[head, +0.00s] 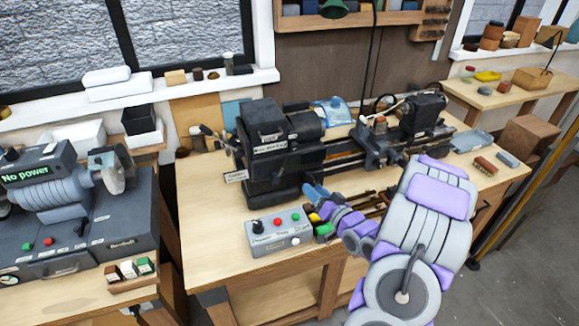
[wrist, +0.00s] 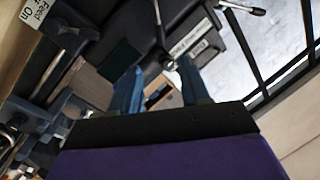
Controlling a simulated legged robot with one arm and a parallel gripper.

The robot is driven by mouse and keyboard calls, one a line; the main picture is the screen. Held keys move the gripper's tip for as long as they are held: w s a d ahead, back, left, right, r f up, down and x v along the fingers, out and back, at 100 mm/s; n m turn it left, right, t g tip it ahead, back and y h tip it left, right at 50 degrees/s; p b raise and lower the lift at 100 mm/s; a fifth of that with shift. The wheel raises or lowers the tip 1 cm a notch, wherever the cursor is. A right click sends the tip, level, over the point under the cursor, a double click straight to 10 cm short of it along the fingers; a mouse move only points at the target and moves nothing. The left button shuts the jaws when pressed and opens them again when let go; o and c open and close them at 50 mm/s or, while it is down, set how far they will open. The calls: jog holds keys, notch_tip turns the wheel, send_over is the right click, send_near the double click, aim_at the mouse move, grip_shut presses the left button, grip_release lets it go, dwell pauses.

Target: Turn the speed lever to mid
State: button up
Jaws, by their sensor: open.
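The black lathe (head: 270,150) stands on the wooden workbench, with a pale label plate on its headstock. In the wrist view the plate (wrist: 190,45) is beyond my fingertips, its words too blurred to read. A metal lever (wrist: 243,9) with rounded ends shows at the top of that view, up and right of my fingers. I cannot tell whether it is the speed lever, or its setting. My gripper (head: 316,192) has blue fingers and is in front of the lathe, behind the grey control box. In the wrist view my gripper (wrist: 161,68) is open, with nothing held between its fingers.
A grey control box (head: 281,236) with a black knob and coloured buttons sits at the bench's front edge. A grey machine (head: 75,205) showing "No power" stands on the left bench. A "Feed On" label (wrist: 36,12) is at the wrist view's upper left.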

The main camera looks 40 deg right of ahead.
aim_at(282, 170)
jog(key=w+b, duration=0.1)
jog(key=w, duration=1.3)
jog(key=shift+w+d, duration=0.4)
grip_shut()
